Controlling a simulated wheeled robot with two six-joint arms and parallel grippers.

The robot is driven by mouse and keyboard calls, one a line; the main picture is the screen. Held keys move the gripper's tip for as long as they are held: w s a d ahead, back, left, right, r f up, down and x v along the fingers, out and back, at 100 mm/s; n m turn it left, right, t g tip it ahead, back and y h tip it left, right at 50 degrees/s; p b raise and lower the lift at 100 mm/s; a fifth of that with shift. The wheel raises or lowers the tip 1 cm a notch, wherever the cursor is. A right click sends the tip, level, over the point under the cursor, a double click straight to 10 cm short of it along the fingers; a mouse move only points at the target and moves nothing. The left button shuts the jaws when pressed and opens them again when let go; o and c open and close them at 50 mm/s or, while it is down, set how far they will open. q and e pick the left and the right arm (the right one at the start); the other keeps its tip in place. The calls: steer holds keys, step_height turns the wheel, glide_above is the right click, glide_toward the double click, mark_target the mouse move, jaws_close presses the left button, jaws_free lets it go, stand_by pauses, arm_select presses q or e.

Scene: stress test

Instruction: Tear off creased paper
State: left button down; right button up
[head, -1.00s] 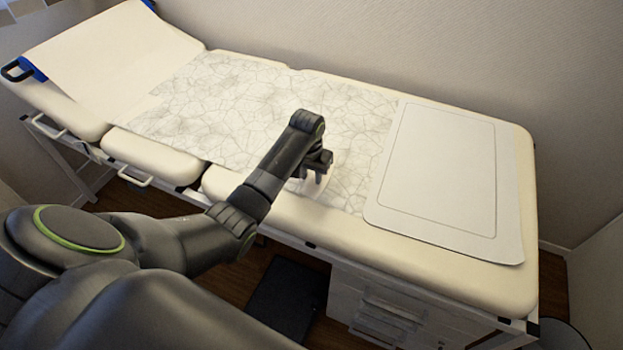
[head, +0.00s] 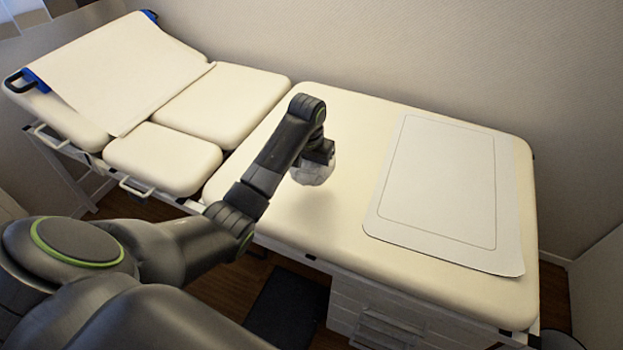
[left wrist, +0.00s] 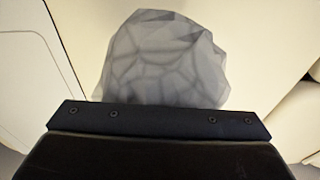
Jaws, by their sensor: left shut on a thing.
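The creased paper is a crumpled, pale grey ball (head: 314,172) under my left gripper (head: 318,158) in the head view. My left gripper is shut on it and holds it over the middle of the cream couch (head: 345,140). In the left wrist view the crumpled paper (left wrist: 165,62) shows beyond the dark gripper body, with grey crease lines. The fingertips are hidden there. A smooth white paper sheet (head: 130,75) lies on the raised head section at the left. My right gripper is not in view.
A flat white pad with an outlined border (head: 440,185) lies on the couch's right end. Drawers (head: 385,310) stand below the front edge. A wall runs behind the couch.

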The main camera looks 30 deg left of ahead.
arm_select(q)
step_height(320, 180, up, 3)
steer(key=shift+r+p, duration=0.15)
steer(key=shift+p, duration=0.35)
step_height(320, 180, up, 5)
steer(key=p, duration=0.6)
steer(key=shift+r+p, duration=0.15)
steer(key=shift+p, duration=0.15)
